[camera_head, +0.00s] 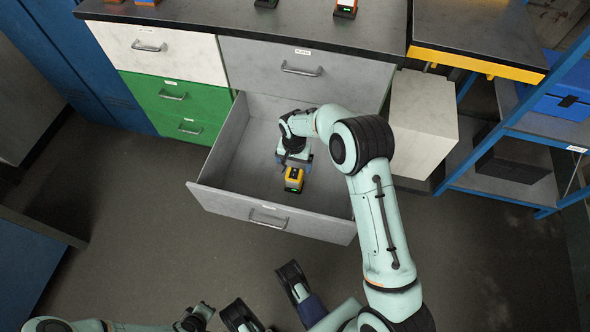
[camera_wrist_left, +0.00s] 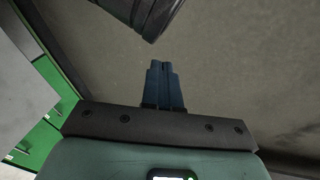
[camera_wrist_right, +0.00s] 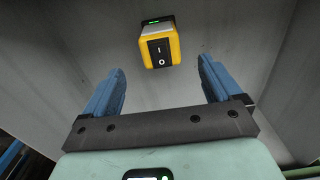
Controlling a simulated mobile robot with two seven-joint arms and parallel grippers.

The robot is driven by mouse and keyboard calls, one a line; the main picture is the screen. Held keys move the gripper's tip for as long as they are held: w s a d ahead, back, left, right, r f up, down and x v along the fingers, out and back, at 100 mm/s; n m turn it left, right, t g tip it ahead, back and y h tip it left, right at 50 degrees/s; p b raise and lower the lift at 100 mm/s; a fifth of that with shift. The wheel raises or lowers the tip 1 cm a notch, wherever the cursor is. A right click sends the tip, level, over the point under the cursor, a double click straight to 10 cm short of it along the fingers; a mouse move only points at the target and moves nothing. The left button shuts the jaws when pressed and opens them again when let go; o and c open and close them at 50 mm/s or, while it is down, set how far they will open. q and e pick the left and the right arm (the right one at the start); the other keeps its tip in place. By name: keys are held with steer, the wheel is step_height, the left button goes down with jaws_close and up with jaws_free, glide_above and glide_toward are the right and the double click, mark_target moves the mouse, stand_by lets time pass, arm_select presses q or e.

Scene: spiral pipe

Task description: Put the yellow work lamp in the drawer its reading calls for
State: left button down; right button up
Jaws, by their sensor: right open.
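The yellow work lamp (camera_head: 294,178) lies in the open grey lower drawer (camera_head: 215,196), on its bare floor. In the right wrist view the lamp (camera_wrist_right: 160,49) shows a black switch marked I and O and a small green light at its far end. My right gripper (camera_wrist_right: 160,85) is open, its blue fingers spread, with the lamp just beyond the fingertips and apart from them. In the head view my right gripper (camera_head: 295,157) is inside the drawer, beside the lamp. My left gripper (camera_wrist_left: 164,70) has its blue fingers together, with nothing visible between them.
The grey upper drawer (camera_head: 300,70) is shut above the open one. To the left are a shut white drawer (camera_head: 150,45) and green drawers (camera_head: 172,92). A dark worktop (camera_head: 210,10) holds several small devices. A blue shelf rack (camera_head: 500,130) stands at right.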

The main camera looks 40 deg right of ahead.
steer(key=shift+r, duration=1.5)
